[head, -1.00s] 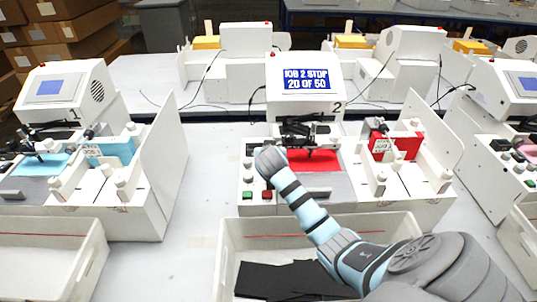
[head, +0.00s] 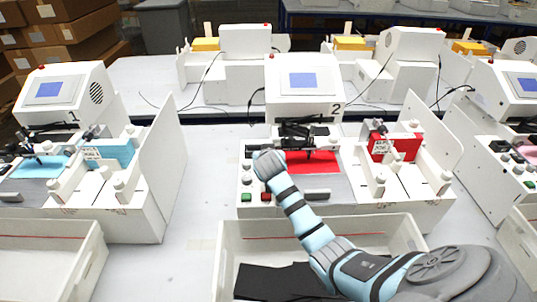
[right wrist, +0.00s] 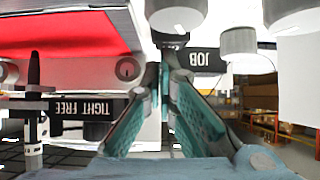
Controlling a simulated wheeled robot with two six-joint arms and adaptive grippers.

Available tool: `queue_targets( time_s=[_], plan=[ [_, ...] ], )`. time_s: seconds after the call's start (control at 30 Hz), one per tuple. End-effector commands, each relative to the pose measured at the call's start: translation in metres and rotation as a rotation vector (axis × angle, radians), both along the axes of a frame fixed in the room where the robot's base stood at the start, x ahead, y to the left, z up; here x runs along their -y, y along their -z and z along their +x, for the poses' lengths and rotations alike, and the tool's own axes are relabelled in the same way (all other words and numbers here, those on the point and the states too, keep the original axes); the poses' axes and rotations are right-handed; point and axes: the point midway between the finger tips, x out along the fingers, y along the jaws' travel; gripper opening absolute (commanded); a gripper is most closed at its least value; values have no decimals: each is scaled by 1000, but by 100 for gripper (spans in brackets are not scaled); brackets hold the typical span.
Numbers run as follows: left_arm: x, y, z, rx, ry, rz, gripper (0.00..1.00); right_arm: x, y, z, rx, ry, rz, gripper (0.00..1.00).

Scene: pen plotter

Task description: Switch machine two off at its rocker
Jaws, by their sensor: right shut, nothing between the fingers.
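Machine two (head: 305,98) stands in the middle of the head view, a white plotter marked "2". Its screen (head: 302,83) is plain blue with no text. Red card lies on its bed (head: 316,167). My right gripper reaches over the machine's left control strip; its fingers are hidden by the wrist in the head view. In the right wrist view the gripper (right wrist: 166,72) is shut and empty, its tips close to white knobs and a "JOB" label (right wrist: 206,58). I cannot make out the rocker. My left gripper is out of view.
A green button (head: 246,197) and a red button (head: 266,196) sit on machine two's front. A white tray (head: 229,262) with black sheets stands before it. Machine one (head: 66,90) is at left, another plotter at right. Clear table lies between machines one and two.

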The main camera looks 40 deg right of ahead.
Motion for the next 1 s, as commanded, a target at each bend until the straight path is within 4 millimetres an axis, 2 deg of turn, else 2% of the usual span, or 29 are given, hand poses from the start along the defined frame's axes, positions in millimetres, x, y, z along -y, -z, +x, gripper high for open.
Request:
queue_targets(
  time_s=[0.03, 0.2, 0.57, 0.73, 0.83, 0.9, 1.0],
  plan=[
    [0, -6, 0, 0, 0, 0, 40, -3, 2, -5, -14, 1, 7, 0],
    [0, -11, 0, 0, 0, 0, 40, -6, 5, -11, -19, 2, 10, 0],
    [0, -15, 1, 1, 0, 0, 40, -6, 3, -12, -19, 3, 9, 0],
    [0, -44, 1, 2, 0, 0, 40, -11, -24, -12, -16, -2, 7, 0],
    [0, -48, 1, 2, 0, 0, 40, -19, -45, -10, -6, -12, 7, 0],
    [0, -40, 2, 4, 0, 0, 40, -27, -50, -23, -5, -13, 7, 0],
    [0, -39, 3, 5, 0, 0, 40, -39, -64, -40, -5, -15, 7, 0]
  ],
)
